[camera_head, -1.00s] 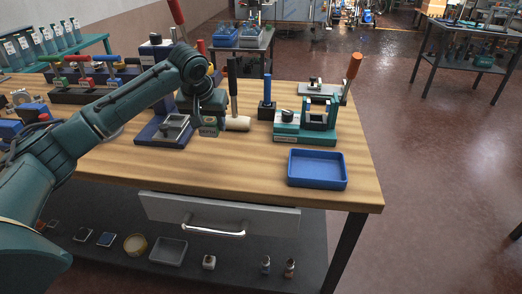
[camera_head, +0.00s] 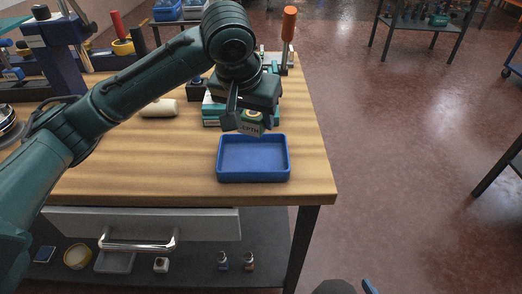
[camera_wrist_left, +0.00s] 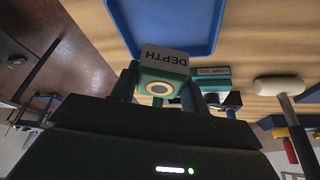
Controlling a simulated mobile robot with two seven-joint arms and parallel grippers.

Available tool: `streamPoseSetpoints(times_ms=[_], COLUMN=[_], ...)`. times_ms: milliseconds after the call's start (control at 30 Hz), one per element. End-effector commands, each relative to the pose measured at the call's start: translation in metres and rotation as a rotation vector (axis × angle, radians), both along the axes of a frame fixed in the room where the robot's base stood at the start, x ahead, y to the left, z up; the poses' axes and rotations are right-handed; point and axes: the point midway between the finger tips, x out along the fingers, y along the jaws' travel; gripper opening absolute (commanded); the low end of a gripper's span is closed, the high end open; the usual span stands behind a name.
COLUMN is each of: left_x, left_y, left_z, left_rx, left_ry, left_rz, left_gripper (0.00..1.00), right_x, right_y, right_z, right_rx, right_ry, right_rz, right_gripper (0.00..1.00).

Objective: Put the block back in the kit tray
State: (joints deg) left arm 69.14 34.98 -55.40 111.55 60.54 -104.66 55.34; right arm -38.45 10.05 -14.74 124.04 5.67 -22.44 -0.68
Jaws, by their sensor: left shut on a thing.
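My left gripper (camera_head: 250,119) is shut on a small block, which shows a pale face lettered DEPTH, green sides and a yellow ring around a dark centre. The block (camera_head: 251,127) is held just behind the back rim of the empty blue tray (camera_head: 253,177), seemingly above the table. In the left wrist view, the block (camera_wrist_left: 165,60) sits between the fingers of the gripper (camera_wrist_left: 162,84), close to the edge of the tray (camera_wrist_left: 212,42). My right gripper is not in view.
A teal fixture (camera_head: 212,110) stands behind the gripper, partly hidden by it. An orange-handled tool (camera_head: 289,24) rises at the back right. A pale mallet head (camera_head: 160,108) lies to the left. The wooden table (camera_head: 150,170) is bare left of the tray.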

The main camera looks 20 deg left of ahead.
Motion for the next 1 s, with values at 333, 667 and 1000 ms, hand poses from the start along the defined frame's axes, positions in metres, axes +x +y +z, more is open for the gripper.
streamPoseSetpoints(times_ms=[333,667,1000], left_x=[0.000,0.000,0.000], left_y=[0.001,0.001,0.001], left_z=[-0.047,-0.084,-0.087], left_rx=[0.000,-0.001,-0.001], left_ry=[0.001,-0.003,0.000], left_rz=[0.002,0.002,0.002], left_gripper=[0.16,0.16,0.16], right_x=[-0.005,-0.005,-0.004], right_y=[0.001,0.003,0.002], right_z=[-0.009,-0.012,-0.008], right_rx=[0.010,0.023,0.022], right_ry=[0.016,0.017,0.015], right_rz=[-0.001,-0.005,-0.007], right_gripper=[0.36,0.36,0.36])
